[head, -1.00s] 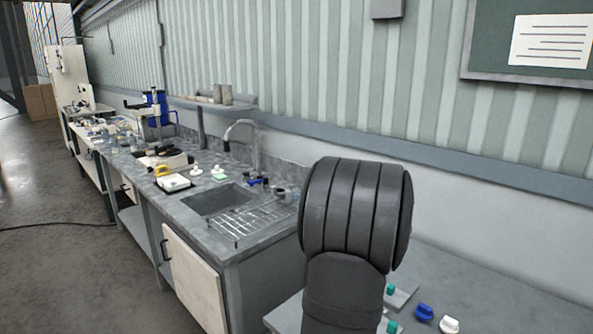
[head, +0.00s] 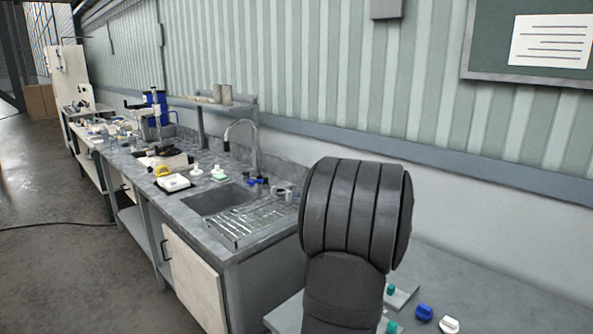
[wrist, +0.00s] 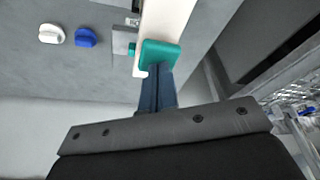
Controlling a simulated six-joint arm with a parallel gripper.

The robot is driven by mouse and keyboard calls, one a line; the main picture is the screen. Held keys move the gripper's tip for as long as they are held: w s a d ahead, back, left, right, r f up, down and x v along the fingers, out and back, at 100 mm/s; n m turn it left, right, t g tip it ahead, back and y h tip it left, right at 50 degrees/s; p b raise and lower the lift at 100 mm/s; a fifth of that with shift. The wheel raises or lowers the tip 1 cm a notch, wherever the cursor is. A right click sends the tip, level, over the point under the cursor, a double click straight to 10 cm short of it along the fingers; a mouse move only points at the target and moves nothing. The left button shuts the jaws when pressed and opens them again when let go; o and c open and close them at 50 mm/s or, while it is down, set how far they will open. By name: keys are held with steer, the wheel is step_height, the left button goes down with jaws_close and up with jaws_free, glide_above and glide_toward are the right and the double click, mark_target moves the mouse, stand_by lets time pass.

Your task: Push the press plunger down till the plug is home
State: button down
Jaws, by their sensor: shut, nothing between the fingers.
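My gripper (wrist: 158,75) is shut and empty. In the wrist view its dark blue fingers point at a teal block (wrist: 160,54), which looks like the plunger's head. The fingertips overlap its near edge; I cannot tell whether they touch. A smaller teal piece (wrist: 131,48) sits beside it against a grey block (wrist: 122,40), and may be the plug. In the head view my dark arm hides the gripper. Two teal pieces show beside the arm, one upper (head: 391,289) and one lower (head: 392,327). How deep the plug sits is not visible.
A blue knob-like piece (head: 424,312) and a white one (head: 449,324) lie on the grey bench right of the arm. They also show in the wrist view, blue (wrist: 86,38) and white (wrist: 51,34). A sink (head: 215,200) with a drying rack (head: 250,222) stands left.

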steer(key=shift+s+f, duration=0.1)
steer(key=shift+f, duration=0.65)
stand_by(1.8)
steer(key=shift+r, duration=3.35)
